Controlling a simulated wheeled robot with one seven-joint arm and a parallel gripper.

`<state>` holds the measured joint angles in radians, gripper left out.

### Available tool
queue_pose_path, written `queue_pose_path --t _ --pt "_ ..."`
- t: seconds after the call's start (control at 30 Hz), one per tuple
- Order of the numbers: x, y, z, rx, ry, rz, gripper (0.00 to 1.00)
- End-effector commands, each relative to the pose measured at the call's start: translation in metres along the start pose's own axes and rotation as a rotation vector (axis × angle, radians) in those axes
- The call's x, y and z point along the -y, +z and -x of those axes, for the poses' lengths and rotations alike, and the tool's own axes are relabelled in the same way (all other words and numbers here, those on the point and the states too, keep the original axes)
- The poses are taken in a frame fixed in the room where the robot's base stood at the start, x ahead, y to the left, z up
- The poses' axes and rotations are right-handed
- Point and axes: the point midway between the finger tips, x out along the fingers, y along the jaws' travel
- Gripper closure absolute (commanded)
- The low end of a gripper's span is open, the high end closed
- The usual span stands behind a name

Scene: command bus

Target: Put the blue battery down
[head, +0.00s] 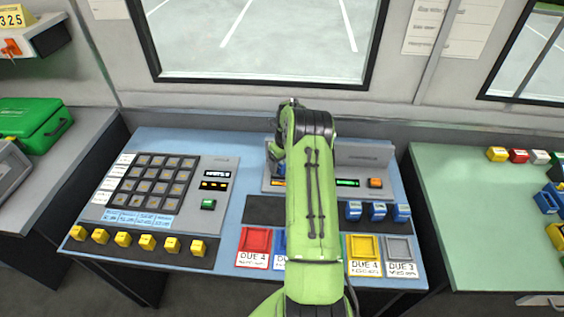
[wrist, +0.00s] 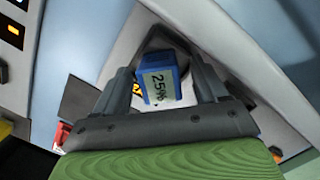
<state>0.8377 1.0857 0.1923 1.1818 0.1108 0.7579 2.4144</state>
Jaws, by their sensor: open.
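The blue battery (wrist: 160,84), with a pale label reading 25%, sits between the two fingers of my gripper (wrist: 160,72) in the wrist view. The jaws are open, with a finger on each side of it. The battery appears to be in or over a dark recess of a grey unit, but I cannot tell how deep it sits. In the head view my green arm covers most of the gripper and the left part of the grey charging unit (head: 365,156).
Several blue batteries (head: 378,211) stand on a dark strip to the right of my arm. In front lie red (head: 254,241), yellow (head: 364,248) and grey (head: 398,250) trays. A keypad panel (head: 157,184) and yellow batteries (head: 147,242) are at left. A green table (head: 470,220) stands right.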

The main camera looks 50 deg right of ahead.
Motion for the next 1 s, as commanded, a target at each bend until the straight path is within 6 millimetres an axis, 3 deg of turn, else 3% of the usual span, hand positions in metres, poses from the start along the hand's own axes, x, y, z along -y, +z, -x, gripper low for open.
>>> queue_pose_path --t 0.17,0.5,0.77,0.87,1.0 --pt "0.0 0.001 0.009 0.002 -0.001 0.0 0.28" --pt "0.001 0.002 0.094 0.004 -0.002 0.0 0.28" --pt "-0.005 0.003 0.129 0.003 -0.004 0.034 0.28" --pt "-0.036 0.012 0.162 0.011 -0.029 0.248 0.28" --pt "-0.117 0.01 0.234 0.016 -0.095 0.822 0.28"
